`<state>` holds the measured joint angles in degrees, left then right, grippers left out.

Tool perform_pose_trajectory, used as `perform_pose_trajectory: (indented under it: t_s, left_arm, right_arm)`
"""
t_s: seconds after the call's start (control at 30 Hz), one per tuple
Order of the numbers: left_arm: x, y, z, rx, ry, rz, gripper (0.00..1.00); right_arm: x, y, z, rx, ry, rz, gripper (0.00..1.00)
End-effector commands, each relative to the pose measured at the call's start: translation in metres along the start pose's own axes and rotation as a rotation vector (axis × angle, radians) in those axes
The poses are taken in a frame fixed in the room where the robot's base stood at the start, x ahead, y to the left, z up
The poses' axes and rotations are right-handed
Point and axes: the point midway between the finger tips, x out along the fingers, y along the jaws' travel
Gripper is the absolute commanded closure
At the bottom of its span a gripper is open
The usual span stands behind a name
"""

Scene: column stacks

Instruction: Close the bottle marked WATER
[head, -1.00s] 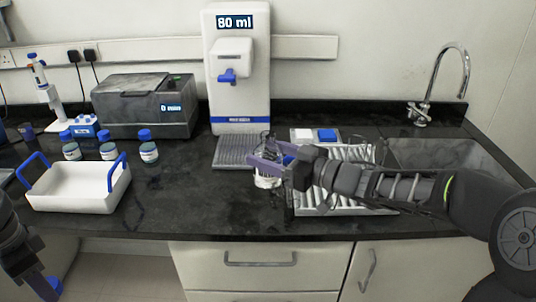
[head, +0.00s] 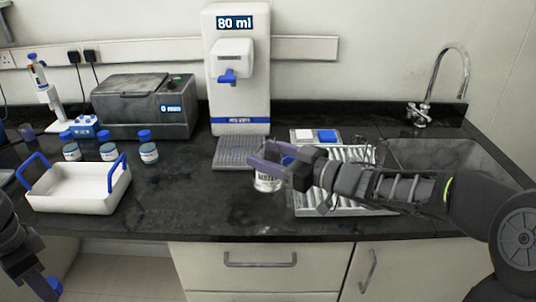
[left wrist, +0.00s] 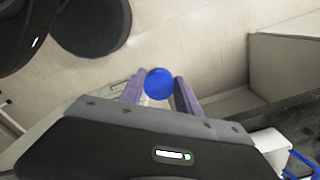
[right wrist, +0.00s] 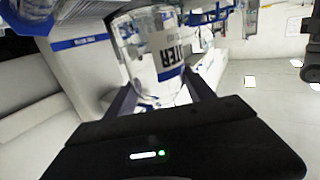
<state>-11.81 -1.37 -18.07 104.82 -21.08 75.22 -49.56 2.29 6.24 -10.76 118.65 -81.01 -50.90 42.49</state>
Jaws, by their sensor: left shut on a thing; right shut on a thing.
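The clear bottle (head: 268,181) has a white label with dark lettering; the right wrist view shows the bottle (right wrist: 150,55) with "TER" readable. My right gripper (head: 268,166) is shut on it, in front of the dispenser. Its fingers hide part of the bottle, and I cannot tell whether its base touches the counter. My left gripper (head: 46,284) is at the lower left, in front of the counter and low. The cap is well apart from the bottle.
A dispenser (head: 238,70) reads 80 ml. A white tray (head: 75,197) with blue handles stands at the left, with several blue-capped bottles (head: 148,153) behind it. A ribbed rack (head: 345,205) lies under my right arm, beside the sink (head: 450,155). The counter between tray and bottle is clear.

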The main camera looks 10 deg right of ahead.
Motion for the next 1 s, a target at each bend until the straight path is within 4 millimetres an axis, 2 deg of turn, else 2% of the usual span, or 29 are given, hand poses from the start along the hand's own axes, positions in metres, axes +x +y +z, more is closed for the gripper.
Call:
perform_pose_trajectory:
  t_s: [0.1, 0.43, 0.57, 0.67, 0.77, 0.83, 1.0]
  left_arm:
    - [0.000, 0.000, 0.000, 0.000, 0.000, 0.000, 0.98]
    - [0.000, -0.001, -0.001, -0.038, 0.000, 0.000, 0.98]
    - [-0.001, -0.004, -0.005, -0.153, 0.000, 0.000, 0.98]
    - [-0.003, -0.012, -0.014, -0.306, -0.001, 0.000, 0.98]
    - [0.002, -0.020, -0.035, -0.485, -0.004, 0.001, 0.98]
    - [0.010, -0.024, -0.056, -0.615, -0.006, 0.002, 0.98]
    - [0.049, -0.023, -0.119, -0.863, -0.007, 0.002, 0.98]
  right_arm:
    - [0.000, 0.000, -0.001, -0.001, 0.002, 0.000, 1.00]
    - [0.000, 0.000, -0.001, -0.001, 0.002, 0.000, 1.00]
    - [0.000, 0.000, -0.001, -0.001, 0.002, 0.000, 1.00]
    - [0.000, 0.000, -0.001, -0.001, 0.002, 0.000, 1.00]
    - [0.000, 0.000, -0.001, -0.001, 0.002, 0.000, 1.00]
    - [0.000, 0.000, -0.001, -0.001, 0.002, 0.000, 1.00]
    - [0.000, 0.000, -0.001, -0.001, 0.002, 0.000, 1.00]
